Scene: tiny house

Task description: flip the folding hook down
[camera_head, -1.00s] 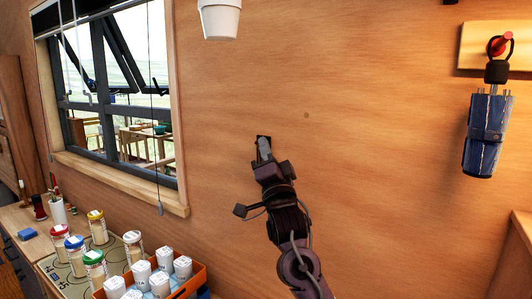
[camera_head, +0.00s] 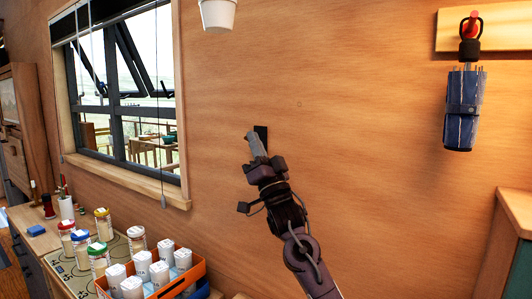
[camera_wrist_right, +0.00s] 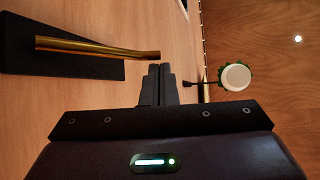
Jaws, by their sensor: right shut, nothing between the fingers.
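The folding hook shows in the right wrist view as a dark wall plate (camera_wrist_right: 70,66) with a brass bar (camera_wrist_right: 95,48) along it. The bar's free end lies just beyond my right fingertips; I cannot tell whether they touch. In the head view the dark plate (camera_head: 262,132) is on the wooden wall, partly hidden behind my right gripper, and the brass bar cannot be made out. My right gripper (camera_head: 251,138) points up at the plate's left edge. Its fingers (camera_wrist_right: 160,72) are shut and empty. My left gripper is not in view.
A window (camera_head: 125,110) is left of the hook and a white pot (camera_head: 218,14) hangs above. A blue umbrella (camera_head: 462,108) hangs at right. Below left, jars (camera_head: 104,225) and an orange crate (camera_head: 190,279) stand on the counter. The wall around the hook is clear.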

